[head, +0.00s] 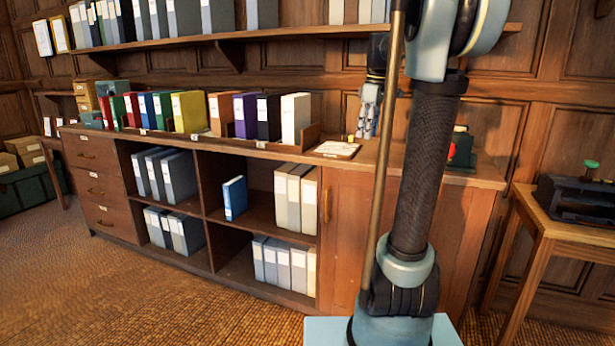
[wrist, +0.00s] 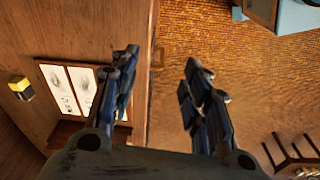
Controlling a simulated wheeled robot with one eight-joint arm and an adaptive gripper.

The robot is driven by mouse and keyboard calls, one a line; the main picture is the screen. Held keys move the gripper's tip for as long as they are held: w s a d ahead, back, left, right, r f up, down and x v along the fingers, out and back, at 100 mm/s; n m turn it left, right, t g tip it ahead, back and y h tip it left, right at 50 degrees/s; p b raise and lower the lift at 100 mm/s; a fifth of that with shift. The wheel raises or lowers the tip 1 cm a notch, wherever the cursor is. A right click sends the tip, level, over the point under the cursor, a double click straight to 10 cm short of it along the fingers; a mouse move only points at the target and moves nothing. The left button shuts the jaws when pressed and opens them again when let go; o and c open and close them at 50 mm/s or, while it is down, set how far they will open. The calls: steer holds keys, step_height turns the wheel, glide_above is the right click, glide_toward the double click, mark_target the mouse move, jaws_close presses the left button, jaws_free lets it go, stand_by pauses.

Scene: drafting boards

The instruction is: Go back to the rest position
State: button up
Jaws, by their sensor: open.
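My gripper (head: 368,112) is in the head view above the right part of the cabinet top (head: 420,165), partly hidden behind my own arm column. The wrist view shows the two dark fingers (wrist: 160,72) spread apart with nothing between them. In that view the gap lies over the cabinet's front edge, with the wooden top to the left and the woven floor (wrist: 215,50) to the right. The gripper hangs with its fingers pointing downward.
Several coloured binders (head: 190,112) stand along the cabinet top, ending in a white one (head: 295,118). A card with drawings (wrist: 82,88) lies near the gripper. A blue binder (head: 235,198) stands in an open compartment. A wooden table (head: 565,215) is at right.

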steer(key=s+a+f+m+t+h, duration=0.1)
steer(key=s+f+m, duration=1)
steer(key=s+f, duration=1.6)
steer(key=s, duration=0.4)
steer(key=shift+s+a+f+m, duration=0.2)
steer(key=shift+s+f+m, duration=0.05)
steer(key=shift+m, duration=0.15)
